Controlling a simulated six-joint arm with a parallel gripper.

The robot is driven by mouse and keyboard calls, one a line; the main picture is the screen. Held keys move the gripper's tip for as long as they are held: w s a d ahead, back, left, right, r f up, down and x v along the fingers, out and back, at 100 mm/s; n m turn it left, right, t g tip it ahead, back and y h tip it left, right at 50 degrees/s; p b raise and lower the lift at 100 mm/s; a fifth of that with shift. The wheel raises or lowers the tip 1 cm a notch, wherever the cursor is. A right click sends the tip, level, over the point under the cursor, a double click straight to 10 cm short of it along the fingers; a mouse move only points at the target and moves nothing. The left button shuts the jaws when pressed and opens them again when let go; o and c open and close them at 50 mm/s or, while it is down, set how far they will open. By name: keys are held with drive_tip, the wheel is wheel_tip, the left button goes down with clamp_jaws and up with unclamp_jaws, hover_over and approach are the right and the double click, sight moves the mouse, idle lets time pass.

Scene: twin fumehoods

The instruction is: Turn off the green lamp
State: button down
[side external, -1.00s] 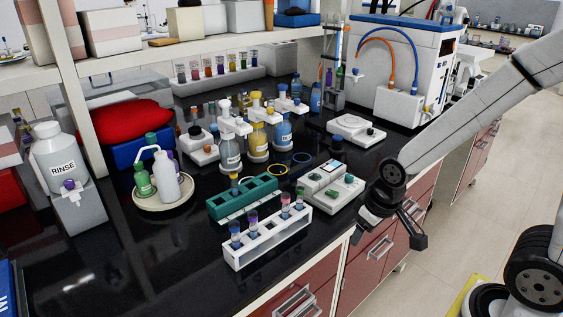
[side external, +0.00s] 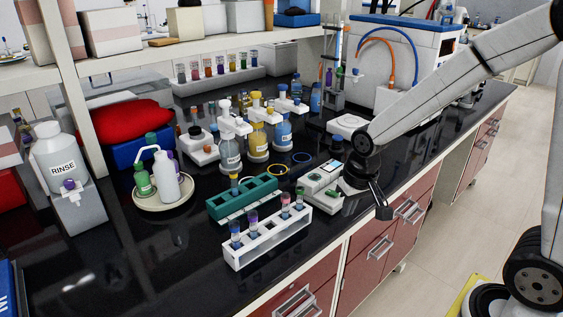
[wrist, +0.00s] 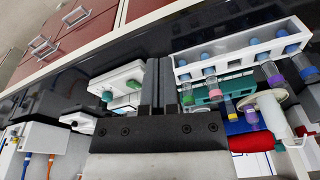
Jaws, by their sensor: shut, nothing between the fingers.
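A white boxy device (side external: 323,178) with a green button (side external: 331,193) stands near the counter's front edge. My gripper (side external: 382,212) is at the counter's front edge, right of the device. It also shows in the wrist view (wrist: 159,62), with dark fingers together and nothing between them.
A white tube rack (side external: 268,240) and a teal rack (side external: 240,197) stand left of the device. Capped bottles (side external: 257,140) are behind. A white balance-like device (side external: 345,125) is farther back. Red drawers (side external: 375,245) lie below the edge.

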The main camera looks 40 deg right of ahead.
drive_tip(key=w+d+r+m+g, duration=0.25)
drive_tip(key=w+d+m, duration=0.3)
drive_tip(key=w, duration=0.35)
wheel_tip(320, 180, up, 3)
drive_tip(key=m+g, duration=0.1)
drive_tip(key=m, duration=0.7)
hover_over(334, 193)
drive_tip(key=w+a, duration=0.1)
drive_tip(key=w, duration=0.2)
drive_tip(key=shift+w+d+r+m+g, duration=0.15)
drive_tip(key=shift+d+r+m+g, duration=0.15)
drive_tip(key=shift+r, duration=0.2)
drive_tip(key=shift+f, duration=0.2)
drive_tip(key=x, duration=1.3)
drive_tip(key=shift+f, duration=0.35)
